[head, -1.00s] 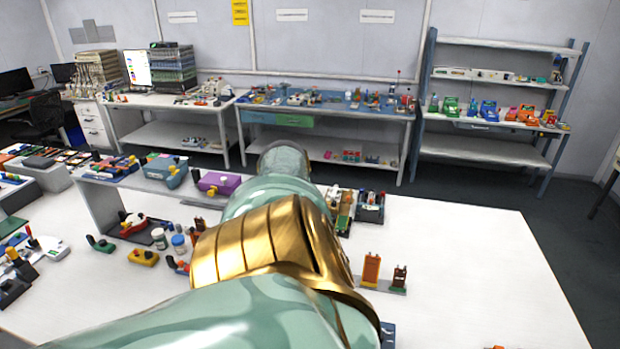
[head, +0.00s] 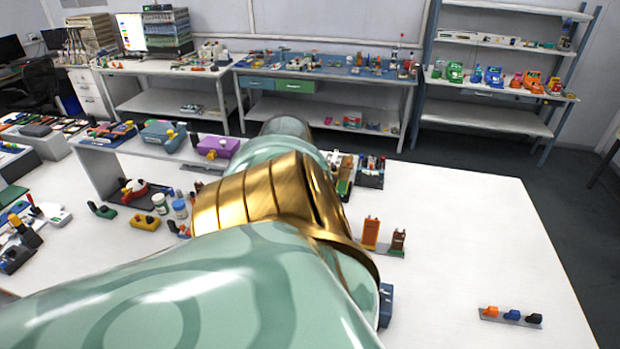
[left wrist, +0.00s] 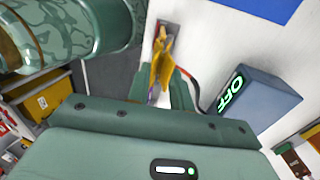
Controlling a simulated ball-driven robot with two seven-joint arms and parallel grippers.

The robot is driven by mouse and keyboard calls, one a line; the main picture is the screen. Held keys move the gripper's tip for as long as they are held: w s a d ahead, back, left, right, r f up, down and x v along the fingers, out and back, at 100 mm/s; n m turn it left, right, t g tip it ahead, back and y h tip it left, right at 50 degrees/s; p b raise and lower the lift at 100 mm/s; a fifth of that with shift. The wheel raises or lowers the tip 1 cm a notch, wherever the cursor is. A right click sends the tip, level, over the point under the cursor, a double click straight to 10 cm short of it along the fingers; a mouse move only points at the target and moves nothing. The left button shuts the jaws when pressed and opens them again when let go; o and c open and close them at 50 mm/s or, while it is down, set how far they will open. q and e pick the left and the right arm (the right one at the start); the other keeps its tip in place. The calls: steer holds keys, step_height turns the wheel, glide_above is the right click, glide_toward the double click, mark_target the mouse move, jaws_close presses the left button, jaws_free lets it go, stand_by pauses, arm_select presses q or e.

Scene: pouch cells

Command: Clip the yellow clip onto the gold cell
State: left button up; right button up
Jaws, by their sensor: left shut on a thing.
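A yellow clip (left wrist: 163,64) is held between the fingers of my left gripper (left wrist: 168,92) in the left wrist view. The gripper is shut on it. Just beyond the clip is a small brownish, partly covered thing (left wrist: 168,29); I cannot tell what it is or whether the clip touches it. In the head view my own arm hides the left gripper and the clip. An orange-gold cell (head: 371,232) stands upright in a grey stand, beside a dark brown cell (head: 397,241). My right gripper is not in view.
A blue-grey box (left wrist: 255,98) with a lit "OFF" display stands right of the gripper; a blue box (head: 386,306) shows beside my arm. A rack (head: 496,319) holds orange, blue and black clips. The white table (head: 470,225) is clear around its right middle.

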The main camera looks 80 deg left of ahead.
arm_select(q)
steer(key=shift+f, duration=0.15)
steer(key=shift+s+d+f+b, duration=0.1)
steer(key=shift+d+f+b, duration=0.1)
steer(key=shift+f+b, duration=0.35)
steer(key=shift+f, duration=0.15)
steer(key=o, duration=1.3)
